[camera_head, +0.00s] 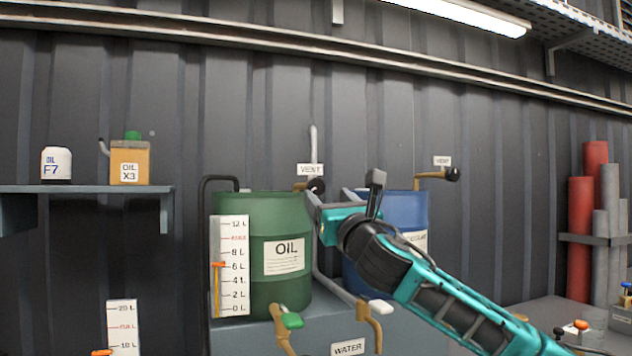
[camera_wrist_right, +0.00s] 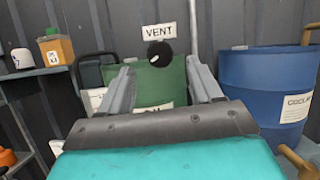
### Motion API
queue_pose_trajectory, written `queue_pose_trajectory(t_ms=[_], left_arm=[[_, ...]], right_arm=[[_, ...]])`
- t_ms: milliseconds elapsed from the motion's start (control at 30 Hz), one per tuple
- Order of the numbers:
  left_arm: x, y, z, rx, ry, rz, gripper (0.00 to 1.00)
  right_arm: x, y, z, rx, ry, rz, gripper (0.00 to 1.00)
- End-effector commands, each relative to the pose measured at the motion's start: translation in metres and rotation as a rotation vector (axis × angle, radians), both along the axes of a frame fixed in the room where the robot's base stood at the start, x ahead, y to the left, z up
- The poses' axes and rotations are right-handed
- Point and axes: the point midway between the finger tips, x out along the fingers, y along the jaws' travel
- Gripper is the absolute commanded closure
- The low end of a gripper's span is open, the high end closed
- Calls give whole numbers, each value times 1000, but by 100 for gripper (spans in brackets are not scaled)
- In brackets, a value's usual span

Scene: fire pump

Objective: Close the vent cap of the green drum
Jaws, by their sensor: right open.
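The green drum (camera_head: 262,210) with an OIL label stands on a grey-blue stand left of the blue drum. Its black round vent cap (camera_head: 317,186) sits at the end of a short brass pipe at the drum's top right, under a VENT sign (camera_head: 310,170). My right gripper (camera_head: 345,190) is open and empty, in front of the gap between the drums. In the right wrist view the cap (camera_wrist_right: 160,53) appears between and slightly above the fingertips (camera_wrist_right: 158,68), apart from them. I cannot tell how the cap is seated. My left gripper is out of view.
The blue drum (camera_head: 405,206) has its own black cap (camera_head: 452,174) on a brass pipe. A level gauge (camera_head: 230,265) stands before the green drum. A tap with a green handle (camera_head: 291,320) juts out in front. A shelf (camera_head: 90,189) holds oil cans at left.

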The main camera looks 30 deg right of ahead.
Motion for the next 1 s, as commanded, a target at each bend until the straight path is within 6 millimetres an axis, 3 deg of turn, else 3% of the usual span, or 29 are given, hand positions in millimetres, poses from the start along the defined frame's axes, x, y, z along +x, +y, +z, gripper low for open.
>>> queue_pose_trajectory(t_ms=[200, 433, 867, 1000], left_arm=[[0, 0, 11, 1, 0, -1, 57], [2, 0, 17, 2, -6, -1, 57], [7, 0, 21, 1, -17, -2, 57], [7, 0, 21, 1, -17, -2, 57]], right_arm=[[35, -8, 17, 3, -1, -1, 36], [58, -13, 25, 2, 0, 0, 36], [66, -14, 27, 1, 1, 0, 36], [66, -14, 27, 1, 1, 0, 46]])
